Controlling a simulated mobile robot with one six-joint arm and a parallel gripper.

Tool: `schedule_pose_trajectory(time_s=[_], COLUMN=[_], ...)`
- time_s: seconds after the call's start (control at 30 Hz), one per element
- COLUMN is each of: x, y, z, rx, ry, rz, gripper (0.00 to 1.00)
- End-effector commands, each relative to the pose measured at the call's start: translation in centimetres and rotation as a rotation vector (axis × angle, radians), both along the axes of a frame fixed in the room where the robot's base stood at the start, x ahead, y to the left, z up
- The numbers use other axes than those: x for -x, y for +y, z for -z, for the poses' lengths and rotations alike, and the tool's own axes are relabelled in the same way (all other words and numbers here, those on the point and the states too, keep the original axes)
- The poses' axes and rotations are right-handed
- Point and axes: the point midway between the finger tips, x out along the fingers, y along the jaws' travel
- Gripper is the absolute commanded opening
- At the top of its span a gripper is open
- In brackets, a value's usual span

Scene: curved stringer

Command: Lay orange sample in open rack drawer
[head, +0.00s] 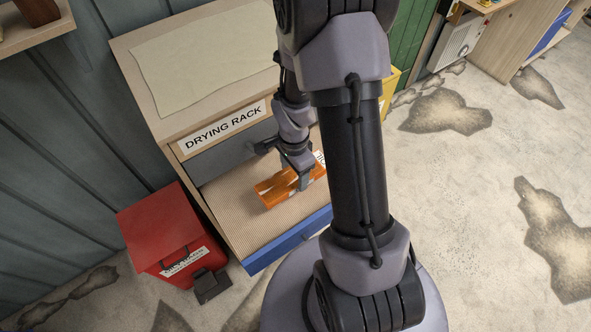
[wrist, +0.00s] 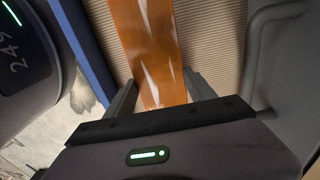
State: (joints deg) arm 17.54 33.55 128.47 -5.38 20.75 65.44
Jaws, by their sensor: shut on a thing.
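The orange sample (head: 274,189) is a glossy orange block with pale streaks. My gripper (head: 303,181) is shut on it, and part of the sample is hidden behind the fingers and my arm. In the wrist view the sample (wrist: 150,52) stands between the two fingers (wrist: 160,98). The open rack drawer (head: 237,213) has a ribbed tan floor and a blue front edge. The sample is over the drawer floor, low and close to it; I cannot tell whether it touches.
The drying rack (head: 150,66) has a pale sheet (head: 205,62) on top and a label on its front. A red bin (head: 160,226) with a black pedal stands left of the drawer. A yellow object (head: 390,80) shows partly behind my arm.

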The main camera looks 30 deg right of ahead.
Motion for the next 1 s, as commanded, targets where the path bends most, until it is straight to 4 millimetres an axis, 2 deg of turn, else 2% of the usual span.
schedule_pose_trajectory(time_s=[0.03,0.17,0.3,0.67,0.7,0.8,1.0], x=[0.0,0.0,0.0,0.0,0.0,0.0,0.0], y=[0.0,0.0,0.0,0.0,0.0,0.0,0.0], z=[1.3,3.0,5.6,6.1,6.1,6.0,6.0], rx=[-0.001,0.0,0.0,0.0,0.0,0.0,0.0], ry=[0.002,0.0,0.001,-0.002,-0.001,-0.001,-0.001], rz=[0.0,0.0,0.0,0.0,0.0,0.0,0.0], gripper=[0.11,0.11,0.11,0.11,0.67,0.85,0.85])
